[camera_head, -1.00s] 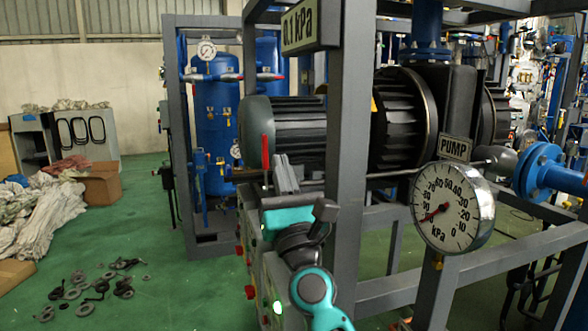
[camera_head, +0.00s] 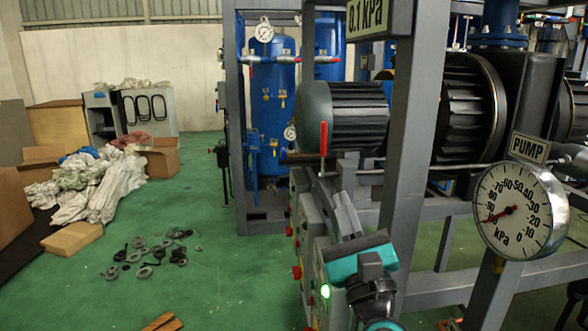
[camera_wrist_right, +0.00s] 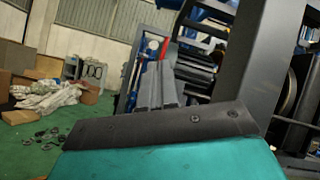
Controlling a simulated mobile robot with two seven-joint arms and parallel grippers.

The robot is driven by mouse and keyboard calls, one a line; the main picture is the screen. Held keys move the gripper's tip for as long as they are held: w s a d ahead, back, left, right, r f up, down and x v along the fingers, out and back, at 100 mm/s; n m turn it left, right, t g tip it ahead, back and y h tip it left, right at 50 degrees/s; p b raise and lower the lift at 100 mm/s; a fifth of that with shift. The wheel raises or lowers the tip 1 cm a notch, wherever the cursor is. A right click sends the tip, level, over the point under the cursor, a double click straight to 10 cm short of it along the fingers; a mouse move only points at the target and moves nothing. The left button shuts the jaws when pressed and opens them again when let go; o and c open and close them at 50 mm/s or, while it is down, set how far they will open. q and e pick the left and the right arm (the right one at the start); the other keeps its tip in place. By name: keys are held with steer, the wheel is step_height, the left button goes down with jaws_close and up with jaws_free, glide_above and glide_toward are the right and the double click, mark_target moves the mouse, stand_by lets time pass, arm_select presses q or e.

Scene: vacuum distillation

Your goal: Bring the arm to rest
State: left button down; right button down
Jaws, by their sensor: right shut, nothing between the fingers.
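My right gripper (camera_head: 338,202) shows at the lower middle of the head view, with grey fingers above a teal housing. Its fingers point up and away, are shut and hold nothing. In the picture they lie just below and right of a red lever (camera_head: 323,138), in front of the control panel with a lit green lamp (camera_head: 325,291). I cannot tell the exact gap to the panel. In the right wrist view the shut fingers (camera_wrist_right: 160,85) stand beyond the teal housing. My left gripper is not in view.
A grey frame post (camera_head: 409,130) rises close to the right of my gripper. A round pressure gauge (camera_head: 520,212) stands further right under a PUMP sign (camera_head: 530,148). Loose rings (camera_head: 150,255), cartons (camera_head: 72,238) and sacking (camera_head: 100,182) lie on the green floor at left.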

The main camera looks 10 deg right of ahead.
steer(key=s+f+n+g+y, duration=0.1)
steer(key=s+f+n+g, duration=0.3)
steer(key=f+n, duration=0.65)
steer(key=s+f+n+g, duration=0.35)
steer(key=f+n, duration=0.45)
steer(key=f, duration=0.6)
steer(key=s+d+f+n+g+h, duration=0.1)
steer(key=s+d+f+n+g, duration=0.1)
steer(key=s+f+n, duration=0.4)
steer(key=s+d+f+n+g+h, duration=0.1)
steer(key=s+d+f+n+g, duration=0.2)
steer(key=s+f+n, duration=0.4)
steer(key=shift+d+f+g, duration=0.15)
steer(key=shift+f+g, duration=0.4)
steer(key=shift+f, duration=0.3)
steer(key=shift+w, duration=0.1)
